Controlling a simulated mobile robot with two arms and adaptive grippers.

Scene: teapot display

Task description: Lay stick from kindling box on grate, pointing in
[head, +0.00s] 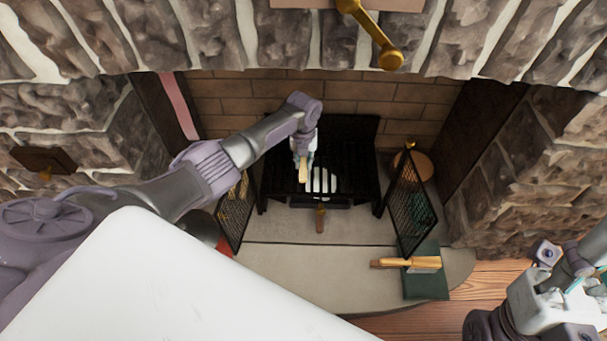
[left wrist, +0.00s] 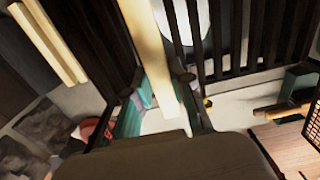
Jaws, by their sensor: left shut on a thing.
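The black grate (head: 347,160) stands inside the brick fireplace, its dark bars also in the left wrist view (left wrist: 254,40). My left gripper (head: 305,160) is over the grate, shut on a pale wooden stick (head: 303,171). In the left wrist view the stick (left wrist: 150,45) runs between the teal fingertips (left wrist: 163,92) and away toward the top, roughly along the bars. I cannot tell whether it touches the grate. More pale sticks (left wrist: 45,38) show at upper left there; the kindling box is not clearly seen. My right gripper (head: 566,290) is far off at lower right; its jaws are unclear.
Black mesh screens (head: 408,205) stand open on both sides of the hearth. A white rounded thing (head: 321,182) shows at the grate. The front hearth slab (head: 310,262) is mostly clear.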

